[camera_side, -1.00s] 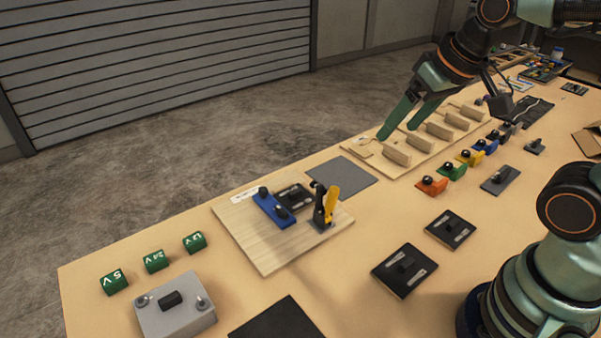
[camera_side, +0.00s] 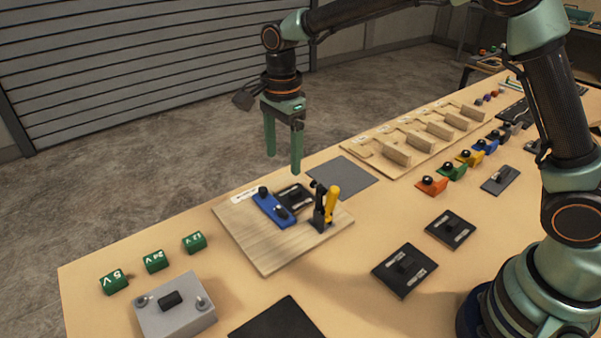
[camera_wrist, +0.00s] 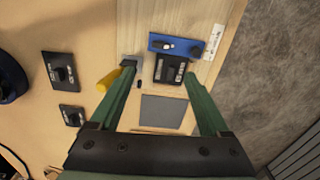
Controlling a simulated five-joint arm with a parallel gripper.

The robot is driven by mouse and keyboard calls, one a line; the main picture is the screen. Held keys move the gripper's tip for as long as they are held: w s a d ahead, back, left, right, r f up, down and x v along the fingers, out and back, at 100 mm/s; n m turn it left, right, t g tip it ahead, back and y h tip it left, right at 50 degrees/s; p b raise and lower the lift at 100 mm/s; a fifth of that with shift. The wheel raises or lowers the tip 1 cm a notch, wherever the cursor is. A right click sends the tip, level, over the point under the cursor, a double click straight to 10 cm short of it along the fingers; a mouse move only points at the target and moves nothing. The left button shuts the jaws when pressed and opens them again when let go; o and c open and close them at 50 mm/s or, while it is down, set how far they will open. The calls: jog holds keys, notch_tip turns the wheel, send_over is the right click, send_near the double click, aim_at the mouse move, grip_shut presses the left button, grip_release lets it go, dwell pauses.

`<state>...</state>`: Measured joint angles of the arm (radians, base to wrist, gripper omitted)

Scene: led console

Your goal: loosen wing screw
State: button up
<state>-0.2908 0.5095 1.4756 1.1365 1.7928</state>
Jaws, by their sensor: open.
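My gripper (camera_side: 283,163) is open and empty, pointing down above the far edge of a wooden board (camera_side: 250,240). On the board a blue block (camera_side: 268,211) with a black knob at its end and a small dark raised piece lies against a black plate (camera_side: 298,197). Which piece is the wing screw I cannot tell for sure. A toggle clamp with a yellow handle (camera_side: 332,204) stands at the board's right side. In the wrist view the blue block (camera_wrist: 189,47) and black plate (camera_wrist: 170,72) lie beyond and between my green fingers.
A grey pad (camera_side: 342,178) lies behind the board. A grey box (camera_side: 180,318) and several green voltage blocks (camera_side: 155,261) stand at the left. Black switch plates (camera_side: 405,270), coloured levers (camera_side: 432,185) and a wooden rack (camera_side: 425,147) are to the right.

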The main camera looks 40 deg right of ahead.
aim_at(282, 210)
jog(key=shift+m, duration=0.4)
jog(key=f, duration=1.3)
jog(key=shift+w+a+f, duration=0.1)
jog(key=shift+w+a, duration=0.1)
jog(key=shift+a, duration=0.15)
grip_shut()
